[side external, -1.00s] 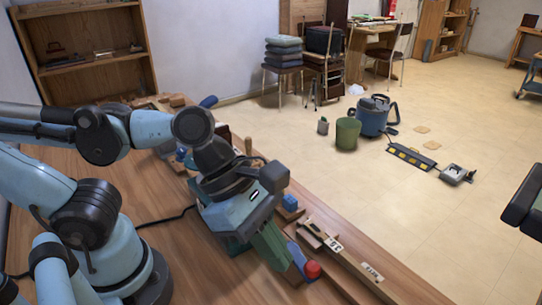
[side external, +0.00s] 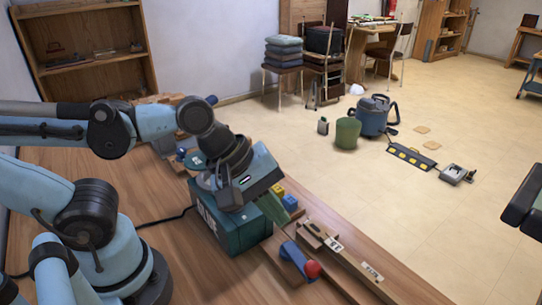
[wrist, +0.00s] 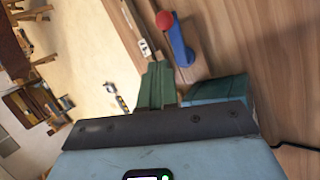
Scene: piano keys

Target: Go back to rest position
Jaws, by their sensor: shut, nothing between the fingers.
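My gripper (side external: 274,211) is shut and empty, with its green fingers pointing down and right above the wooden table (side external: 225,278). In the wrist view the fingers (wrist: 157,86) show as a green block at the front edge of the gripper. A dark green box (side external: 232,233) with pale lettering stands on the table under and behind the gripper, which hides part of its top. No piano keys can be made out in these views.
A blue tool with a red ball end (side external: 312,269) lies near the fingertips. Labelled wooden strips (side external: 345,260) run along the table's right edge. Blue (side external: 290,203) and yellow (side external: 278,190) blocks lie beyond the gripper. A black cable (side external: 165,220) crosses the table.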

